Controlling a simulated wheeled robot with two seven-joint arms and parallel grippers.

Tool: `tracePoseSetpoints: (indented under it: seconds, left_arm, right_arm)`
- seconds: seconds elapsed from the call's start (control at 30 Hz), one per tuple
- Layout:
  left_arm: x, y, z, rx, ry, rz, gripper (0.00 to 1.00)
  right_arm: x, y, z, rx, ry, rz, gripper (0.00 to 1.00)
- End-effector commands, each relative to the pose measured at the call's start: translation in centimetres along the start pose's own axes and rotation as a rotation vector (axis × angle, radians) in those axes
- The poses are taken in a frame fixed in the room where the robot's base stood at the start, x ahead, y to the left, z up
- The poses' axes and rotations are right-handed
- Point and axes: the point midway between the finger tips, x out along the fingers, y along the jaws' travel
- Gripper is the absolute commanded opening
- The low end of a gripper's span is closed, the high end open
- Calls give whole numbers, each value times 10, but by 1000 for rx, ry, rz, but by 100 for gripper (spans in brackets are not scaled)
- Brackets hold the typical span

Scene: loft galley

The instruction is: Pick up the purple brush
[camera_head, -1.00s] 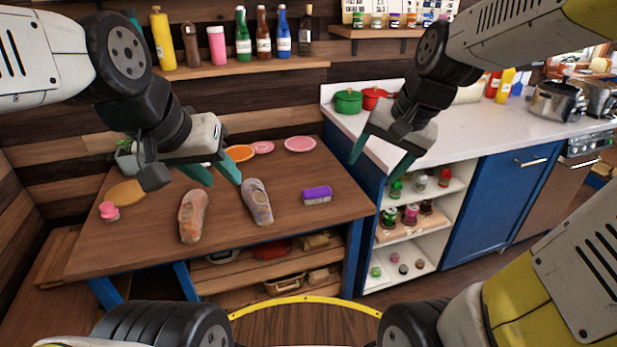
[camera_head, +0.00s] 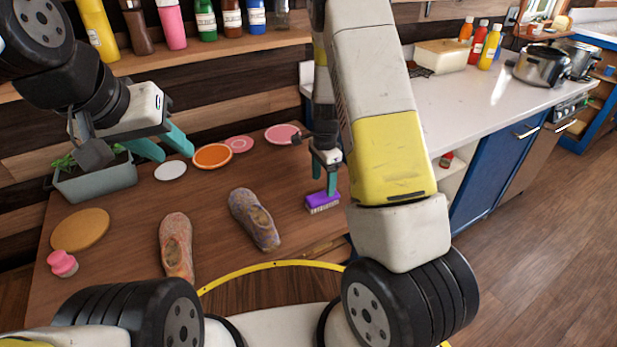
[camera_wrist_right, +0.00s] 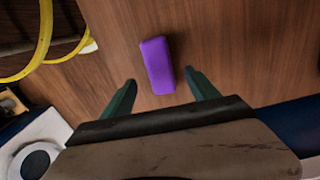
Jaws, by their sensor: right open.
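The purple brush (camera_head: 322,202) lies on the wooden table (camera_head: 120,222), with its purple back up and pale bristles down. In the right wrist view the brush (camera_wrist_right: 157,66) lies just beyond and roughly between the fingertips. My right gripper (camera_head: 324,180) is open above the brush, its teal fingers pointing down. The same gripper shows in the right wrist view (camera_wrist_right: 160,86) with nothing between its fingers. My left gripper (camera_head: 165,146) is open and empty, above the back left of the table.
Two shoes (camera_head: 255,219) lie left of the brush. Several plates and coasters (camera_head: 212,156) lie at the back. A planter (camera_head: 95,181) stands at the back left, and a pink object (camera_head: 62,263) at the front left. A shelf with bottles (camera_head: 230,40) hangs above.

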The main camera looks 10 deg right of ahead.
Motion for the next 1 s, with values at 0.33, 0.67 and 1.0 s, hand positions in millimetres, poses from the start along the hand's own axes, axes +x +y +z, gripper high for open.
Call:
tracePoseSetpoints:
  seconds: [0.33, 0.67, 1.0]
  left_arm:
    - [0, 0, 0, 0, 0, 0, 36]
    - [0, 0, 0, 0, 0, 0, 36]
    - [0, 0, 0, 0, 0, 0, 36]
  right_arm:
    - [46, 1, 1, 0, -3, 4, 69]
    - [69, 0, 1, -2, -2, -1, 69]
    - [69, 0, 1, -2, -2, -1, 26]
